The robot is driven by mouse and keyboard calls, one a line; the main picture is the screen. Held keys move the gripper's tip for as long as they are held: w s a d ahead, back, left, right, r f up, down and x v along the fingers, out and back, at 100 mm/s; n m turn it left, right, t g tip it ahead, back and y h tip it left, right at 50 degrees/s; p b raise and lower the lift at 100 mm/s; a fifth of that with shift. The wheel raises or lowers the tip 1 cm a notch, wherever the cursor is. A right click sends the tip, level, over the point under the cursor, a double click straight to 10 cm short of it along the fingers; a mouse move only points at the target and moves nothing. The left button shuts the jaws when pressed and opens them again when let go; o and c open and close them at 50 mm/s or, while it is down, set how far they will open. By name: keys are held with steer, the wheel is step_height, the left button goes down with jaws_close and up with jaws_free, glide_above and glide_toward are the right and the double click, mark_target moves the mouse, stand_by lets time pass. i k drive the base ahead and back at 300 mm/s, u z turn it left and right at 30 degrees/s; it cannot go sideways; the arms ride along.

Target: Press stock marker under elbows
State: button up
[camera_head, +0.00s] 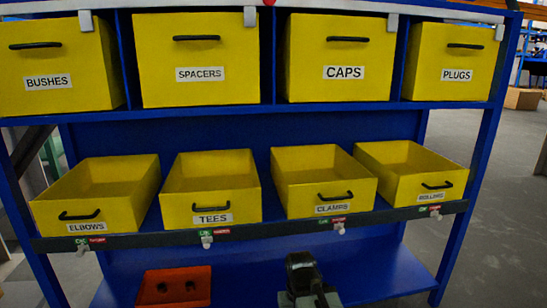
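The elbows bin (102,197) is an open yellow bin with a black handle at the left of the middle shelf. Below it, a green and red strip (90,240) is on the dark rail, with a small white stock marker (82,252) near its green end. The marker's exact setting is too small to read. My gripper (303,268) is dark and shows at the bottom centre, well to the right of this marker and apart from it. Its fingers are too unclear to tell open from shut.
Similar markers sit under the tees bin (210,190), clamps bin (320,182) and a fourth bin (410,173). Closed yellow bins line the top shelf. A red-orange tray (174,287) with dark holes lies on the blue lower shelf (375,270).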

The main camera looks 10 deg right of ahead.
mark_target(80, 253)
steer(key=u, duration=1.35)
